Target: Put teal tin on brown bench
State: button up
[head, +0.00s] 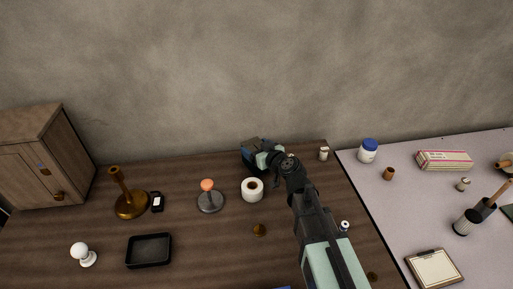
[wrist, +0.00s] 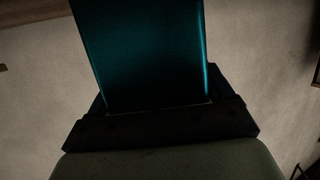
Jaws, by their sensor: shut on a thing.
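The teal tin (wrist: 140,55) fills the upper middle of the wrist view, dark with a bright teal edge. My gripper (wrist: 158,122) is shut on it. In the head view my gripper (head: 263,158) is over the back edge of the brown bench (head: 185,225), largely hidden by my own arm. The tin (head: 251,145) shows there as a small dark blue and brown shape at the gripper's far end. Whether the tin touches the bench cannot be told.
A white paper roll (head: 252,190) stands just in front of the gripper. A joystick-like thing (head: 209,197), a brass candlestick (head: 129,198), a black tray (head: 149,251) and a wooden cabinet (head: 42,160) stand further left. A pale table (head: 410,205) with several things adjoins at right.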

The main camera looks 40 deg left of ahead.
jog(key=shift+f, duration=0.4)
jog(key=o, duration=1.3)
